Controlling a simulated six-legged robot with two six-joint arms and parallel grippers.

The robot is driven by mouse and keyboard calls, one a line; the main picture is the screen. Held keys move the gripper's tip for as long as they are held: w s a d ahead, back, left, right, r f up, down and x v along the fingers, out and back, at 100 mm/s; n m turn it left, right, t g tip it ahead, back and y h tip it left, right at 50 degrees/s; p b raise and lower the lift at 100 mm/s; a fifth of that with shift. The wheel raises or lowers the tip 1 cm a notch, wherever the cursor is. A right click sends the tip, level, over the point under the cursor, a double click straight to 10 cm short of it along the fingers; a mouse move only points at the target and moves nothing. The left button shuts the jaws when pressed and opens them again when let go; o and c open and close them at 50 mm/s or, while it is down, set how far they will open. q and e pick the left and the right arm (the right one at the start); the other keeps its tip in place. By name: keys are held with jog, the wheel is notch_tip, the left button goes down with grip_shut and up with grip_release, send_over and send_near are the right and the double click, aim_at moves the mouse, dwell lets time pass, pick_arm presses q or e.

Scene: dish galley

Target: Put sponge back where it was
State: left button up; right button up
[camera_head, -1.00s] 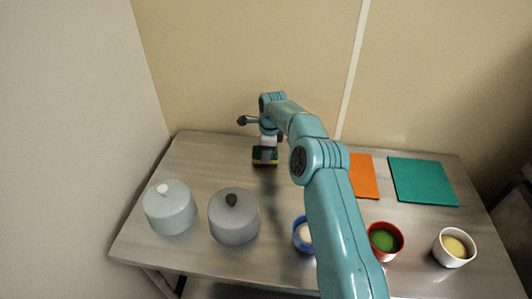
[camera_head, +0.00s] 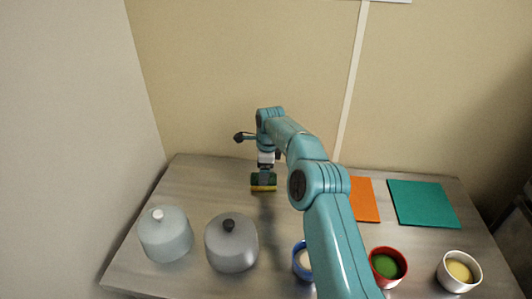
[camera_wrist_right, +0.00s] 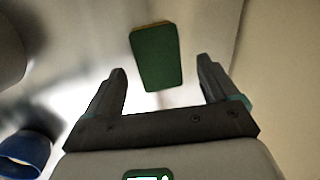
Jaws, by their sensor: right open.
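The sponge (camera_head: 263,187), green on top with a yellow layer, lies on the metal table near its back edge. In the right wrist view the sponge (camera_wrist_right: 156,58) shows its green face between and beyond my fingertips, with clear gaps to both fingers. My right gripper (camera_head: 265,172) points down just above the sponge. In the right wrist view my right gripper (camera_wrist_right: 161,68) is open, with nothing held. My left gripper is in neither view.
A pale blue lidded pot (camera_head: 165,236) and a grey lidded pot (camera_head: 231,246) stand front left. A blue-rimmed cup (camera_head: 301,262), red bowl (camera_head: 388,267) and white bowl (camera_head: 459,271) line the front. Orange (camera_head: 364,200) and teal (camera_head: 424,204) boards lie right. Walls stand behind and left.

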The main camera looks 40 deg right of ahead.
notch_tip(320, 180, up, 12)
jog(key=s+p, duration=0.1)
jog(key=s, duration=0.1)
jog(key=shift+a+f, duration=0.15)
dwell(0.4)
